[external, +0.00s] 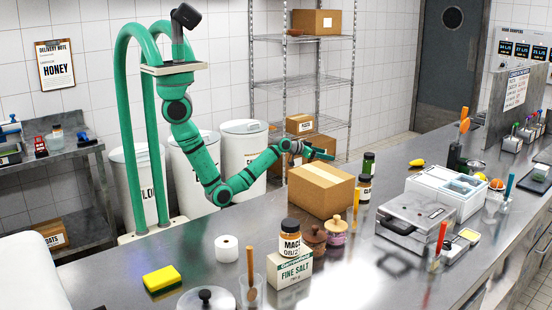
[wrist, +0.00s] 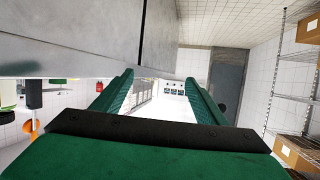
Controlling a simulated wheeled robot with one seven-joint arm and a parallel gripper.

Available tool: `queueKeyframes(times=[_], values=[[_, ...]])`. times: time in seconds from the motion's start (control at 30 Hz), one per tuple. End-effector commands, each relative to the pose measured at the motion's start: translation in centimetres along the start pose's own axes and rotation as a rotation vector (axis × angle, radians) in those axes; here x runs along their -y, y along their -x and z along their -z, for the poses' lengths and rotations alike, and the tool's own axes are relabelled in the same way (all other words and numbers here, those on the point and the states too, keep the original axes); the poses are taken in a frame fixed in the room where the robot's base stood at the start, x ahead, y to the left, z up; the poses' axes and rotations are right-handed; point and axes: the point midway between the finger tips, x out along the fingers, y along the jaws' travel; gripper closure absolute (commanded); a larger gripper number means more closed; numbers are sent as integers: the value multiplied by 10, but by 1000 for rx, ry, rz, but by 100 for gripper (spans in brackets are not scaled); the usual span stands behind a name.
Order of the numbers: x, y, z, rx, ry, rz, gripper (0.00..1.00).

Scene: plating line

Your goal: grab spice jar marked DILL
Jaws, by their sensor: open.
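Two spice jars stand right of the cardboard box on the counter in the external view: a dark-lidded jar with a pale label (external: 363,188) and a green-topped jar (external: 369,160) behind it. Their lettering is too small to read, so I cannot tell which is DILL. A larger black-lidded jar with a label starting MAC (external: 290,243) is on the FINE SALT box. My gripper (external: 322,153) is open near the box's far edge, left of the two jars. In the wrist view my gripper (wrist: 162,82) has its green fingers apart with nothing between them.
The cardboard box (external: 320,190) lies between my forearm and the front counter. A brown pot (external: 314,239) and pink jar (external: 336,234) stand in front of it. A grey appliance (external: 415,217) and white container (external: 445,192) are to the right. Shelving (external: 302,80) stands behind.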

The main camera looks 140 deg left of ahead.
Motion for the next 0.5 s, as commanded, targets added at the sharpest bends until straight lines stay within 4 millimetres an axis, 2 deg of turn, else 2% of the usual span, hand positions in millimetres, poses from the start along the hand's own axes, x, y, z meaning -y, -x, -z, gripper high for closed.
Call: queueKeyframes(times=[0.03, 0.2, 0.3, 0.37, 0.4, 0.5], values=[[-29, -1, 22, -2, -7, -31, 34], [-147, 12, 65, 12, -37, -144, 34], [-205, 27, 85, 18, -52, -194, 34], [-232, 36, 93, 22, -59, -216, 34], [-249, 39, 91, 28, -63, -235, 34], [-278, 44, 86, 33, -74, -272, 34]])
